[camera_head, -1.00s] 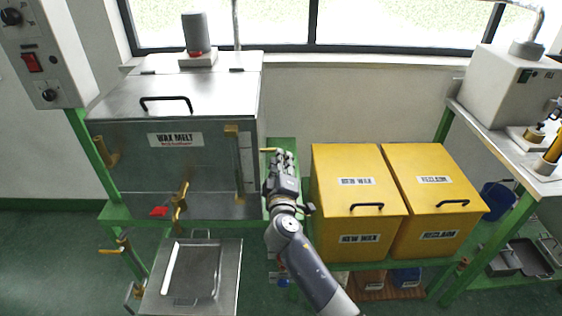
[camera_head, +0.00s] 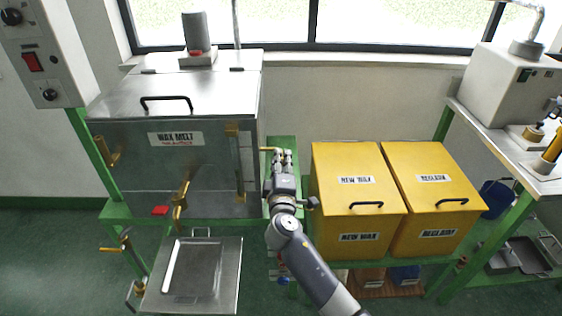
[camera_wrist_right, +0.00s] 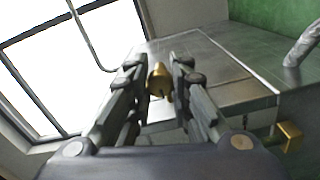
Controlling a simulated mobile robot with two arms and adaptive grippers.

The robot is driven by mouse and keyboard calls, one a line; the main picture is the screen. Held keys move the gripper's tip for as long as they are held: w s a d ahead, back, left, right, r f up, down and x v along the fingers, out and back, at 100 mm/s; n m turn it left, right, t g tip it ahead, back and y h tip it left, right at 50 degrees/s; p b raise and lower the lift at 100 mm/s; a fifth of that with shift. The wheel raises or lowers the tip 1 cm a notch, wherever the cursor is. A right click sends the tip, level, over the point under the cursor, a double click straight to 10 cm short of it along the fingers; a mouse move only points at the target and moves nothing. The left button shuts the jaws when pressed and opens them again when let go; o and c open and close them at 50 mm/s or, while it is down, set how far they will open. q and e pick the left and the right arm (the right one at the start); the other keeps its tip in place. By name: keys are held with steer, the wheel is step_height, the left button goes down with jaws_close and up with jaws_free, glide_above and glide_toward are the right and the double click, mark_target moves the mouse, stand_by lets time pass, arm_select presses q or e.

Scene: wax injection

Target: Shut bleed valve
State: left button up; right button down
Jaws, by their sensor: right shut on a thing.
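The steel wax melt tank (camera_head: 170,85) stands at the left on a green frame. A small brass lever (camera_head: 267,149), apparently the bleed valve handle, sticks out by the tank's right side. My right gripper (camera_head: 283,155) is at this lever, its fingers pointing away from me. In the right wrist view the brass piece (camera_wrist_right: 157,80) sits between the two fingers of the gripper (camera_wrist_right: 160,75), and the jaws are shut on it. The valve's body is largely hidden. My left gripper is not in view.
Yellow bins for new wax (camera_head: 345,195) and reclaim (camera_head: 445,190) stand close to the right of my arm. Brass taps (camera_head: 180,197) and a steel tray (camera_head: 190,285) are at the tank's front. A bench with a machine (camera_head: 505,90) is at the far right.

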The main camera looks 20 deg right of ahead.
steer(key=c, duration=1.4)
jaws_free()
steer(key=v, duration=1.2)
steer(key=s+f+m+g+y, duration=0.1)
steer(key=s+f+g, duration=0.25)
steer(key=f, duration=0.85)
steer(key=s+f+g+y, duration=0.2)
steer(key=s+f, duration=0.2)
steer(key=f, duration=0.8)
steer(key=s+f+m+g+y, duration=0.1)
steer(key=s+f+g, duration=0.25)
steer(key=f, duration=0.85)
steer(key=s+d+f+m+g, duration=0.2)
steer(key=s+f+g, duration=0.1)
steer(key=s+f, duration=1.05)
steer(key=s+d+f+m+g, duration=0.1)
steer(key=s+f+m, duration=0.1)
steer(key=s, duration=0.6)
steer(key=s+d+f+m+g, duration=0.2)
steer(key=s+f, duration=0.2)
steer(key=s, duration=0.4)
steer(key=s+d+f+m+g+y, duration=0.1)
steer(key=s+d+f+m, duration=0.1)
steer(key=s, duration=0.6)
steer(key=shift+s+d+f, duration=0.1)
steer(key=shift+s+f, duration=0.05)
steer(key=shift+f, duration=0.25)
